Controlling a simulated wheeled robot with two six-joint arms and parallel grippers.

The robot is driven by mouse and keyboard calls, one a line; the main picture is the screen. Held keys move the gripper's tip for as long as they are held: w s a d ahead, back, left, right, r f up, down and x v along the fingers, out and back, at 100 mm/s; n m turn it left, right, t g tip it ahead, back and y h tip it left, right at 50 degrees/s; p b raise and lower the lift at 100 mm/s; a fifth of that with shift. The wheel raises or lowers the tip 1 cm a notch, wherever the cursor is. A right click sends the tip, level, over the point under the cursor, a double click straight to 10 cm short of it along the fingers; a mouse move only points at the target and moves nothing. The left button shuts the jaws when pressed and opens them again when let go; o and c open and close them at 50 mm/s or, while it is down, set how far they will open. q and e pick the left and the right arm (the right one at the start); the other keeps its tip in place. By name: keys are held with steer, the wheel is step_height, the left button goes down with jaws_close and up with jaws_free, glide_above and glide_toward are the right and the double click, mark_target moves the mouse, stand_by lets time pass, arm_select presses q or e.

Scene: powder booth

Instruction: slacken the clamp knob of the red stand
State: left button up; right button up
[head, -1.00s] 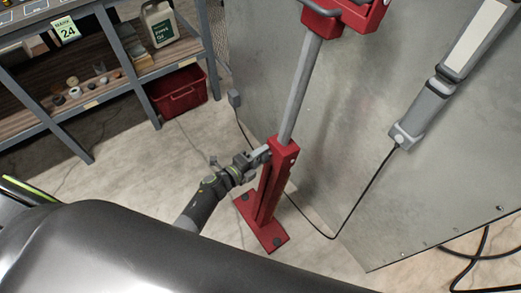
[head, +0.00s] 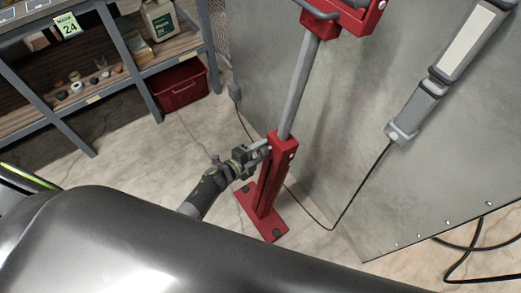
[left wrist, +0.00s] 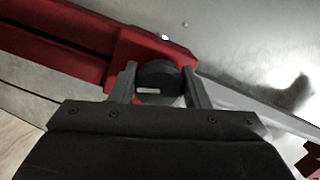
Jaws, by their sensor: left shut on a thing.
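The red stand (head: 267,185) rises from a flat red foot on the floor. A grey post (head: 301,88) comes out of its top, up to a red head part (head: 345,15). The black round clamp knob (left wrist: 158,80) shows in the left wrist view on the stand's red collar (left wrist: 125,58). My left gripper (left wrist: 158,88) has one finger on each side of the knob and is shut on it. In the head view my left gripper (head: 258,152) is at the collar, and the knob is hidden there. My right gripper is not in view.
A metal panel (head: 400,190) stands close behind the stand, with a long lamp (head: 440,75) on it. A black cable (head: 362,188) hangs from the lamp toward the floor. Shelving (head: 135,75) and a red bin (head: 180,88) are at the left.

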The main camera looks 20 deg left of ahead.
arm_select(q)
steer(key=o, duration=1)
steer(key=shift+c, duration=0.2)
steer(key=shift+s+a+r, duration=0.1)
steer(key=shift+s+a, duration=0.1)
steer(key=shift+s, duration=0.1)
steer(key=p+v, duration=0.1)
steer(key=v, duration=1.5)
steer(key=shift+s+p, duration=0.3)
steer(key=shift+a, duration=0.15)
